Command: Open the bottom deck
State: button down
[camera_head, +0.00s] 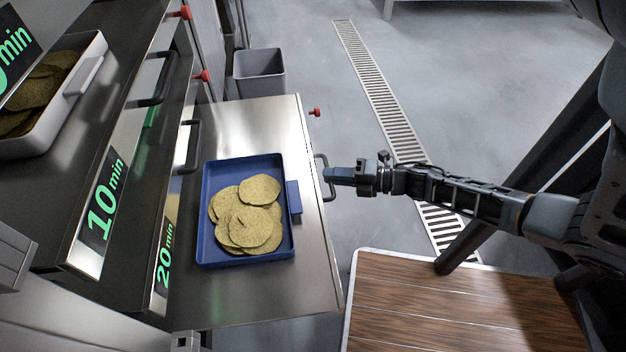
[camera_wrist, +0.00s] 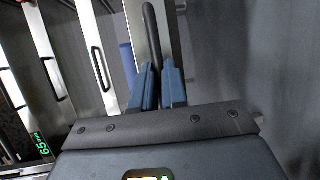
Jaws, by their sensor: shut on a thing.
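The bottom deck (camera_head: 262,300) is a steel drawer that sticks out well past the decks above it. A blue tray (camera_head: 207,210) with several round chips (camera_head: 246,215) sits on it. Its dark bar handle (camera_head: 320,160) is on the front edge, and it also shows in the wrist view (camera_wrist: 151,25). My gripper (camera_head: 333,176) is at this handle, with its blue fingers (camera_wrist: 158,85) closed around the bar. The handle part between the fingers is partly hidden.
Decks marked 10 min (camera_head: 102,200) and 20 min (camera_head: 165,255) stand above at left, with dark handles. A white tray of chips (camera_head: 85,85) is at upper left. A grey bin (camera_head: 260,72) stands behind. A wooden-topped surface (camera_head: 440,310) is at lower right. Floor beyond the handle is open.

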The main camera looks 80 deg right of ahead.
jog(key=shift+s+d, duration=0.2)
jog(key=shift+s, duration=0.3)
jog(key=shift+s+d, duration=0.15)
jog(key=shift+s, duration=0.35)
jog(key=c, duration=1.2)
grip_release()
